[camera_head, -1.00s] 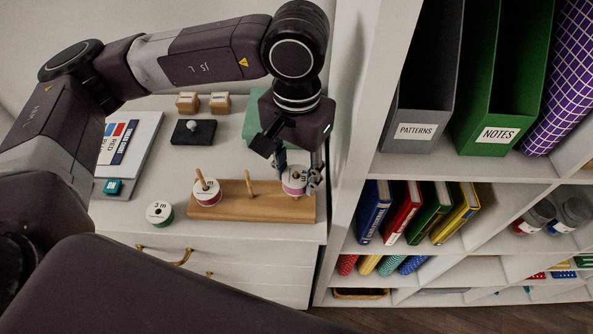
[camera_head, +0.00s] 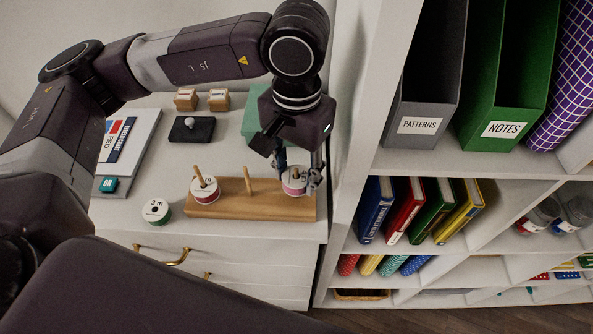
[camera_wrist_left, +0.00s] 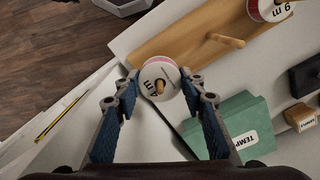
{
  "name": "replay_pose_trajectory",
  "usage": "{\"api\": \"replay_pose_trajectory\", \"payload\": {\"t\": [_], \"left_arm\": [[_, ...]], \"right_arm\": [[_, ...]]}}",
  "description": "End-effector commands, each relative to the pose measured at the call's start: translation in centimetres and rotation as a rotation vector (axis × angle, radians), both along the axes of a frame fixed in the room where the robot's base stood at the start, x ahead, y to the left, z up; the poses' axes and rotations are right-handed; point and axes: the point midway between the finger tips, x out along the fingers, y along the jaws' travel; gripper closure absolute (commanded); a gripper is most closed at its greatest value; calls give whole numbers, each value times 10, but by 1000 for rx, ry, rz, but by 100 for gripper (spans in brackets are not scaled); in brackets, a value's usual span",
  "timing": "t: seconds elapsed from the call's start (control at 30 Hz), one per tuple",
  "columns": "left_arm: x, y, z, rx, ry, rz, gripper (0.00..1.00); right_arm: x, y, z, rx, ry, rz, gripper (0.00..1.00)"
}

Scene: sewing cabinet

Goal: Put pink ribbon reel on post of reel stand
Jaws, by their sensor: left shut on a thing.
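The pink ribbon reel (camera_head: 293,186) has a white label face and a pink rim. It is at the right end of the wooden reel stand (camera_head: 225,207). My left gripper (camera_head: 296,180) is shut on this reel from above. In the left wrist view, the reel (camera_wrist_left: 152,74) is between the fingertips (camera_wrist_left: 160,88), and a wooden post tip (camera_wrist_left: 159,87) shows in its centre hole, so the reel is around the post. Whether its underside touches the stand base is hidden. The middle post (camera_head: 248,180) is bare.
Another reel (camera_head: 205,191) sits around the stand's left post. A green reel (camera_head: 157,211) lies left of the stand. Behind are a dark pad (camera_head: 191,130), wooden blocks (camera_head: 186,99) and a green box (camera_head: 252,128). A white shelf wall (camera_head: 350,150) rises close to my gripper's right.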

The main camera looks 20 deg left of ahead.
Motion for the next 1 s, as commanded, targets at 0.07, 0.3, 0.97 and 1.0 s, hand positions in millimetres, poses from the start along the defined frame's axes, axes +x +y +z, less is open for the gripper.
{"api": "replay_pose_trajectory", "payload": {"t": [0.07, 0.3, 0.97, 1.0], "left_arm": [[0, 0, 0, 0, -1, 0, 81], [0, 0, 0, 0, -1, 0, 42], [1, -1, 61, -1, -6, 0, 42], [1, -1, 70, -2, -6, 1, 42]], "right_arm": [[0, 0, 0, 0, 0, 0, 74], [0, 0, 0, 0, 0, 0, 74], [0, 0, 0, 0, 0, 0, 74], [0, 0, 0, 0, 0, 0, 74]]}}
